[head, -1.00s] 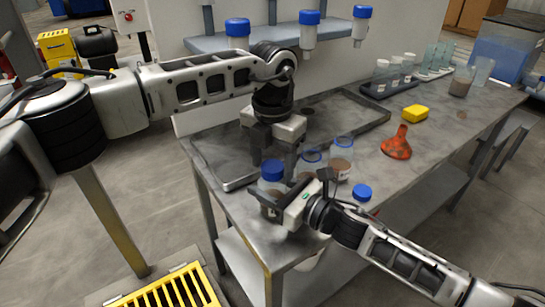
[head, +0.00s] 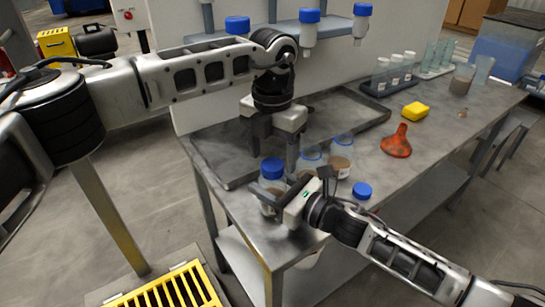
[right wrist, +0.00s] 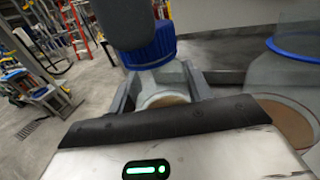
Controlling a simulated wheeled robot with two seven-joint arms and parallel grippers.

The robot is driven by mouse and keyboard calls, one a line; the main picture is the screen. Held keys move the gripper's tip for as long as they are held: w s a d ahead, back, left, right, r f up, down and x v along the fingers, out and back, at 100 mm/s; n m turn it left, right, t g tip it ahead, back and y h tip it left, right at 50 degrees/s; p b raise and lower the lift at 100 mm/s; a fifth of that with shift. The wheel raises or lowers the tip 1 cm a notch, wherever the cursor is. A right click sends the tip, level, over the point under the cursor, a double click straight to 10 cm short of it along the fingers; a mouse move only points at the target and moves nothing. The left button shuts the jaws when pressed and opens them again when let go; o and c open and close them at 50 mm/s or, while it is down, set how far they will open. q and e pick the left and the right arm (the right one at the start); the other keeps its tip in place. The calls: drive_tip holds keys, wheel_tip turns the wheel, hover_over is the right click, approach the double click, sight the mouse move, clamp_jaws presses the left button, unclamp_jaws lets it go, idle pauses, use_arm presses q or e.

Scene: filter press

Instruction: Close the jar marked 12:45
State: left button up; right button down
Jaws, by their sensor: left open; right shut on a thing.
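A clear jar with a blue cap (head: 272,168) stands at the near left corner of the table. My right gripper (head: 284,196) is shut around it from the right, low on its body. In the right wrist view the blue cap (right wrist: 150,47) is at the jar's top, with brown contents (right wrist: 165,99) between the fingers. My left gripper (head: 273,156) points down above the cap with its fingers apart. Two jars without caps, the nearer (head: 311,162) and the farther (head: 341,156), stand alongside. I cannot read any label.
A shallow dark tray (head: 225,181) lies behind the jars. Blue-capped bottles (head: 308,30) hang on the back shelf. The table's front edge is close to the held jar.

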use_arm(q)
wheel_tip(320, 180, up, 10)
drive_tip(key=shift+r, duration=0.25)
use_arm(e)
drive_tip(key=c, duration=0.6)
unclamp_jaws()
drive_tip(key=shift+o, duration=0.2)
drive_tip(key=b+v, duration=0.2)
drive_tip(key=v, duration=1.2)
drive_tip(key=shift+s+d+f+b, duration=0.15)
drive_tip(key=shift+s+b, duration=0.05)
drive_tip(key=shift+b, duration=0.15)
use_arm(q)
drive_tip(key=shift+f, duration=1.45)
use_arm(e)
drive_tip(key=shift+v, duration=0.75)
